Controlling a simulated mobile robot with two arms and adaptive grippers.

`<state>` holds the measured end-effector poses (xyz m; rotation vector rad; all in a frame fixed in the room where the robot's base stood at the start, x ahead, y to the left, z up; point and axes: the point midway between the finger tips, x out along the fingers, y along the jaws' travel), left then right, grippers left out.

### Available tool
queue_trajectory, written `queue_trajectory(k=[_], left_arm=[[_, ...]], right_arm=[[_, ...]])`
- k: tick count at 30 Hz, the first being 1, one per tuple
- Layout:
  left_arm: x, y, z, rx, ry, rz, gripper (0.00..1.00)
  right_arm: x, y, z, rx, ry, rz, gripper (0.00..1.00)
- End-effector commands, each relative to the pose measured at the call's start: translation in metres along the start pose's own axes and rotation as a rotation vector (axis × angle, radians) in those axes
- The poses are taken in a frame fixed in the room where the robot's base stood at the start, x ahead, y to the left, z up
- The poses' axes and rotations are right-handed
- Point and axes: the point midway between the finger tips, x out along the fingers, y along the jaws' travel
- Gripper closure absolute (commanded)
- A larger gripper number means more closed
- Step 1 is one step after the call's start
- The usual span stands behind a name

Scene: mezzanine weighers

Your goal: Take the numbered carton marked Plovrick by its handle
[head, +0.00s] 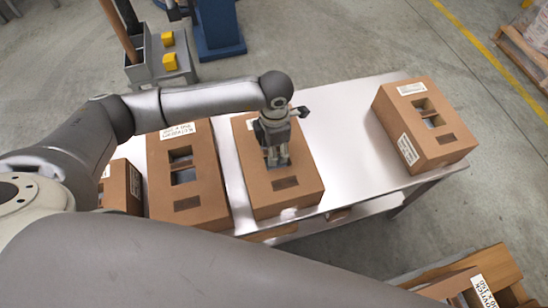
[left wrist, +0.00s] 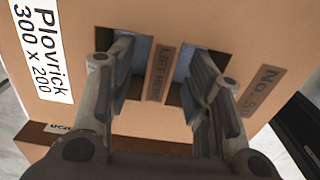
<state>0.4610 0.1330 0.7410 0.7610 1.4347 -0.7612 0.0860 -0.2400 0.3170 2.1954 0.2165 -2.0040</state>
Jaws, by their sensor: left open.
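The brown Plovrick carton (head: 290,200) lies on the metal table under my left gripper (head: 277,163). In the left wrist view its white label (left wrist: 42,45) reads "Plovrick 300 x 200". Its handle (left wrist: 161,72) is a narrow cardboard strip marked "LIFT HERE" between two cut-out openings. My left gripper is open, with one finger over each opening and the strip between them. The fingers appear apart from the strip; how deep they reach is hard to tell. A number marking (left wrist: 262,88) is partly cut off. My right gripper is not in view.
The metal table (head: 340,135) has free room right of the carton. Similar cartons stand close on the left (head: 205,205) and at the table's right end (head: 440,150). Another labelled carton (head: 455,288) is low at bottom right. A grey bin (head: 150,60) stands behind.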

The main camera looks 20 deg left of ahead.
Motion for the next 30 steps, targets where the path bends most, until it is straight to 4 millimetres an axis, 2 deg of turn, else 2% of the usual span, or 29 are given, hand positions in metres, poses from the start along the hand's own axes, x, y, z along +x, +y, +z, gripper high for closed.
queue_trajectory(k=[5, 12, 23, 30], left_arm=[[0.019, 0.000, 0.000, 0.000, 0.000, -0.001, 0.54], [0.021, 0.000, 0.000, 0.000, -0.002, 0.001, 0.54], [0.021, 0.000, 0.000, 0.001, -0.002, 0.001, 0.99], [0.021, 0.001, 0.000, 0.000, -0.002, 0.001, 1.00]], right_arm=[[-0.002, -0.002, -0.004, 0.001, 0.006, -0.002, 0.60], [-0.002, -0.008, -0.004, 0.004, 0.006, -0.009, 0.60], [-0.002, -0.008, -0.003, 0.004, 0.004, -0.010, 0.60], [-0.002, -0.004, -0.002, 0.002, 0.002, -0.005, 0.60]])
